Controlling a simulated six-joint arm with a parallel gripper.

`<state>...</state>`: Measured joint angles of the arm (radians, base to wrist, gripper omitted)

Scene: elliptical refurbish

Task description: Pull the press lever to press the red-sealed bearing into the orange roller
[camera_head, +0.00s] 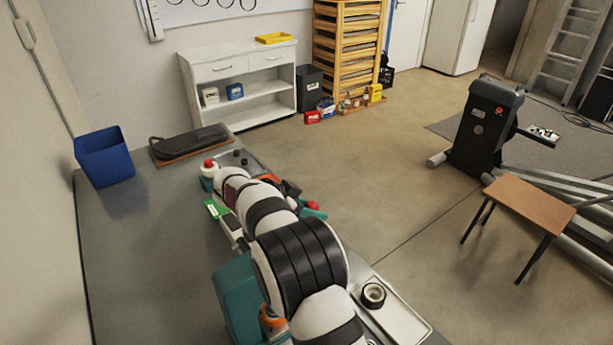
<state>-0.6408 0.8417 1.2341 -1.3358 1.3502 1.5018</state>
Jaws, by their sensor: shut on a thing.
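My arm reaches from the bottom middle over the grey bench and covers much of its middle. My gripper (290,188) shows only as a small dark part at the arm's far end; it is shut, and what it grips is hidden from this side. A red knob (313,206) on a teal part sits just right of it; I cannot tell whether this is the press lever. Another red-topped teal and white piece (207,168) stands behind the arm. An orange piece (273,180) shows beside the gripper. The red-sealed bearing and the orange roller cannot be made out.
A white tray (408,322) at the bench's front right holds a black ring-shaped part (373,294). A blue bin (104,157) and a dark pad on a board (188,142) stand at the back. The bench's left side is clear. A stool (530,205) stands apart on the floor.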

